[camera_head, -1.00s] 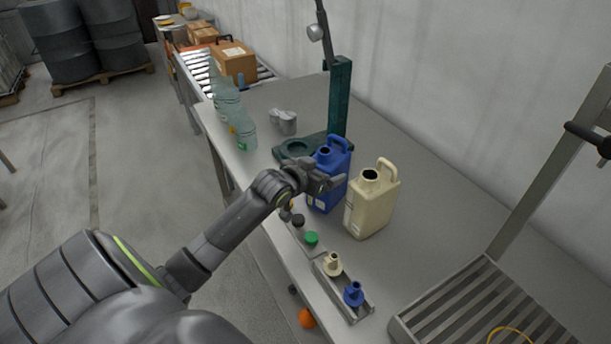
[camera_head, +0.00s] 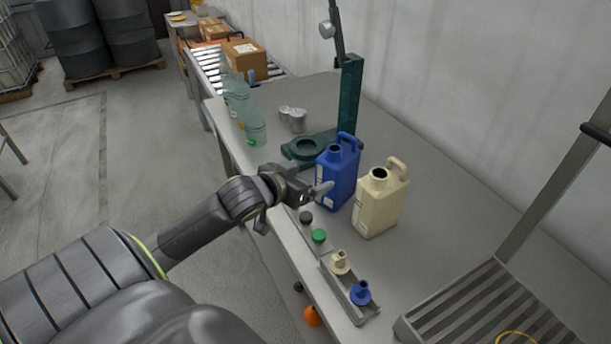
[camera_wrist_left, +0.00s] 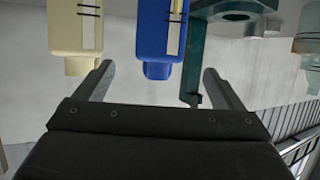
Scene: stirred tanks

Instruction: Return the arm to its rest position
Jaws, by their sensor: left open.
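My left arm comes in from the left in the head view, with its gripper (camera_head: 318,191) in front of the blue jug (camera_head: 341,172). The gripper is open and looks empty. In the left wrist view its two fingers (camera_wrist_left: 156,88) stand wide apart with nothing between them. The blue jug shows just beyond the fingers there, and the cream jug (camera_wrist_left: 75,35) is at its left. In the head view the cream jug (camera_head: 378,205) stands upright to the right of the blue one. Both jugs are open at the neck. My right gripper is not in view.
A green stand (camera_head: 347,105) rises behind the blue jug. A tray (camera_head: 372,308) holds a cream and a blue cap piece near the table edge, by a green cap (camera_head: 318,236). Clear bottles (camera_head: 255,130) line the far edge. A slatted rack (camera_head: 470,310) is at right.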

